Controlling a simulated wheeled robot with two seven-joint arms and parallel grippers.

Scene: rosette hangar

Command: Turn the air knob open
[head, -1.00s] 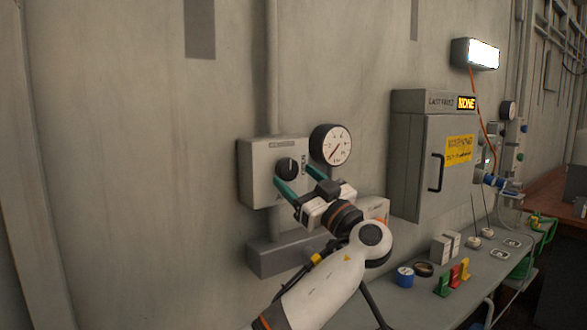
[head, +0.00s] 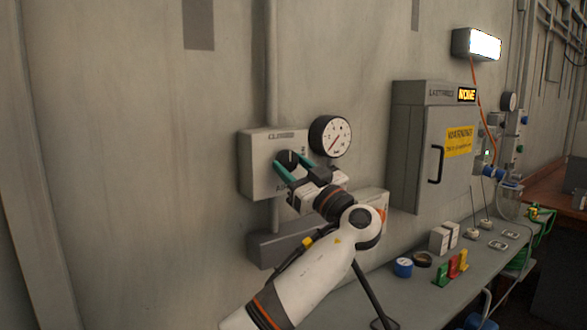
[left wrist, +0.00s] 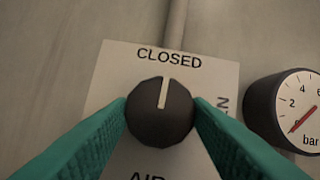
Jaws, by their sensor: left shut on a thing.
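The air knob (left wrist: 160,117) is a round black knob with a pale pointer line on a light box (head: 259,177) on the wall. In the left wrist view the pointer line points up at the word CLOSED; an "N" shows at the right and "AIR" below, partly hidden. My left gripper (head: 291,168) has its two green fingers on either side of the knob and is shut on it. The knob also shows between the fingertips in the head view (head: 287,158). My right gripper is not in view.
A round pressure gauge (head: 330,136) stands just right of the box, its red needle pointing to the lower left. A grey cabinet (head: 405,160) hangs further right. A bench (head: 415,300) below holds a blue roll, coloured pieces and small boxes.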

